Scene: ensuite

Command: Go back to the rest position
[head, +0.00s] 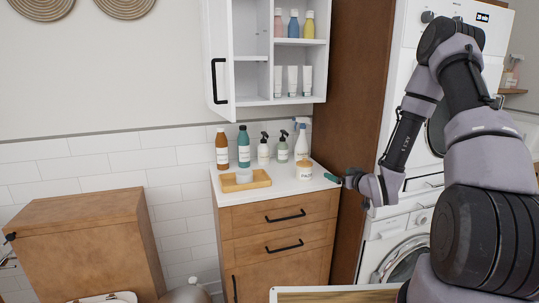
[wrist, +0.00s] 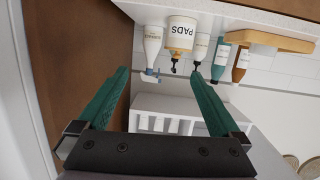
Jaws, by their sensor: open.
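My gripper (head: 334,179) is at the right end of the white counter (head: 285,190), next to the tall brown panel, with its green fingers pointing left. In the wrist view my gripper (wrist: 157,74) has its two green fingers spread apart with nothing between them. That view is upside down. A white jar labelled PADS (head: 304,170) stands on the counter just left of the fingers, apart from them. The jar also shows in the wrist view (wrist: 181,33), beyond the fingertips.
Several bottles, including a brown one (head: 222,149) and a teal one (head: 243,147), stand at the counter's back. A wooden tray (head: 262,180) is in front. The wall cabinet (head: 258,103) above has its door open. The washer (head: 399,262) stands right.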

